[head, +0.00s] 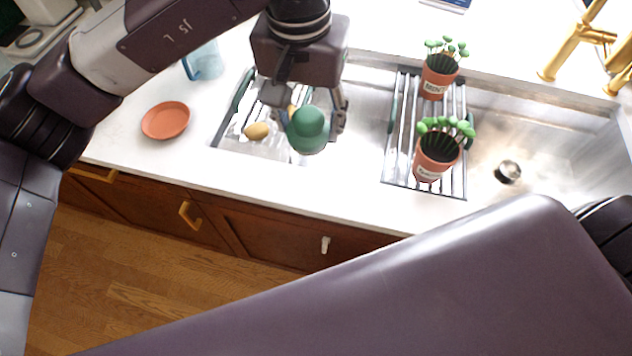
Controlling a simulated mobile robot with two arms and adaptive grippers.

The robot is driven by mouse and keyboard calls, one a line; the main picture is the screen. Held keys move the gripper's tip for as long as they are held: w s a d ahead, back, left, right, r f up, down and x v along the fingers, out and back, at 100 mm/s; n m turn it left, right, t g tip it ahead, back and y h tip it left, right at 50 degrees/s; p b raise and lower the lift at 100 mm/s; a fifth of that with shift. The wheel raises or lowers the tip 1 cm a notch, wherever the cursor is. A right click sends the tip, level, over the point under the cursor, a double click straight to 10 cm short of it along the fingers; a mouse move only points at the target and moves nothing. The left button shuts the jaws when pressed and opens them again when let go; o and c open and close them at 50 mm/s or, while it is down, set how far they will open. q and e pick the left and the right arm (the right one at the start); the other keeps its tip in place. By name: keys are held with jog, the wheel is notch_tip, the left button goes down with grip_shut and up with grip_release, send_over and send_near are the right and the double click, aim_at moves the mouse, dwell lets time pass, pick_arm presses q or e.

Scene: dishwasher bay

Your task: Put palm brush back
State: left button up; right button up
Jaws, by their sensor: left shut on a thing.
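A green rounded palm brush (308,130) hangs in my left gripper (312,115), above the left part of the sink. The gripper's fingers are shut on the brush. The brush appears raised clear of the surfaces below, with its lower side hard to make out. My right gripper does not show; a large purple arm link of mine fills the lower right.
A yellowish oval item (256,131) lies in the left sink area. A terracotta saucer (166,120) sits on the left counter, near a blue glass (205,62). Two potted plants, one behind (438,76) and one in front (436,158), stand on a slatted rack (398,170). A gold faucet (566,50) rises at right.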

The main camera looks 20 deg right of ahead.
pick_arm(q)
notch_tip(320, 180, down, 14)
jog(key=p, duration=0.4)
jog(key=shift+w+a+r, duration=0.1)
jog(key=shift+r, duration=0.05)
notch_tip(320, 180, down, 3)
jog(key=shift+f+p, duration=0.1)
jog(key=shift+p, duration=0.4)
jog(key=shift+f, duration=0.25)
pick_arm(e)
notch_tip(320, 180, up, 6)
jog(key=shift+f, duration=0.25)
pick_arm(q)
jog(key=shift+f, duration=0.1)
jog(key=shift+f+b, duration=0.15)
jog(key=shift+b, duration=0.2)
jog(key=o, duration=1)
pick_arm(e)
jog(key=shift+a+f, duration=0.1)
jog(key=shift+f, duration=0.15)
